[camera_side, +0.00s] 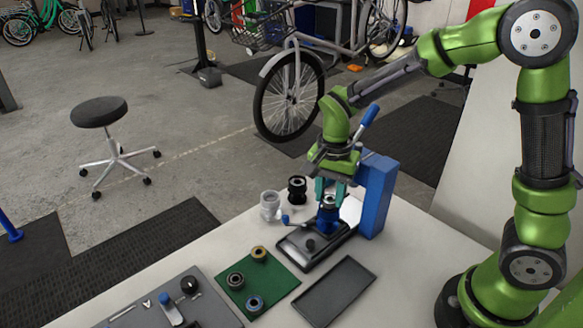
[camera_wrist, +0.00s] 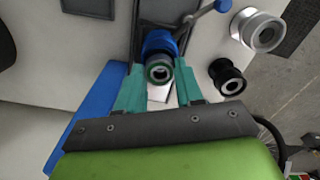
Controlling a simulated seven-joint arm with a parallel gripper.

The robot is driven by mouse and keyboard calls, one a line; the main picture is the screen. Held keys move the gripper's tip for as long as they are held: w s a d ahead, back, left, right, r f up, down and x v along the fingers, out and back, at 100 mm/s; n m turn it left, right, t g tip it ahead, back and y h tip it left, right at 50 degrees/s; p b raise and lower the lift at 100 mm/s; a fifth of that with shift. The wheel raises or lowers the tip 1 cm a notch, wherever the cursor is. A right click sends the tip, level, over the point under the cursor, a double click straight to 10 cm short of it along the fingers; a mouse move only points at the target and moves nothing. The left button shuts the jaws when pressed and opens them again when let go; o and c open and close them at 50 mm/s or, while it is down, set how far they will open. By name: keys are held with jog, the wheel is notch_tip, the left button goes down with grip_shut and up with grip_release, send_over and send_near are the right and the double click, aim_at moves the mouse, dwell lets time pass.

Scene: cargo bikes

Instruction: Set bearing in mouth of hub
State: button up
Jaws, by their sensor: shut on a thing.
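My gripper (camera_side: 330,194) points down over the press stand and is shut on a bearing (camera_side: 329,200), a small metal ring. In the wrist view, the bearing (camera_wrist: 158,73) shows a dark green face between the teal fingertips. A blue hub (camera_side: 327,221) stands upright in the fixture directly below. In the wrist view, the hub (camera_wrist: 157,42) shows just beyond the bearing, which partly covers it. The bearing is at or just above the hub's mouth; I cannot tell whether they touch.
A blue press column with a lever (camera_side: 370,115) stands close behind my gripper. A silver hub (camera_side: 269,206) and a black hub (camera_side: 297,190) stand to the left. Other bearings (camera_side: 235,280) lie on a green mat (camera_side: 282,285). An empty dark tray (camera_side: 335,291) lies in front.

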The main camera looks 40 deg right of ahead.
jog(key=shift+f, duration=0.5)
dwell(0.3)
jog(key=o, duration=1.1)
jog(key=shift+o, duration=0.2)
notch_tip(320, 180, up, 17)
jog(key=s+f+n+t+y, duration=0.1)
jog(key=s+n+t+y, duration=0.1)
jog(key=s+n+t, duration=0.5)
jog(key=s+d+n, duration=0.1)
jog(key=s+n, duration=0.1)
jog(key=s, duration=0.3)
jog(key=shift+s+n, duration=0.2)
jog(key=shift+n, duration=0.1)
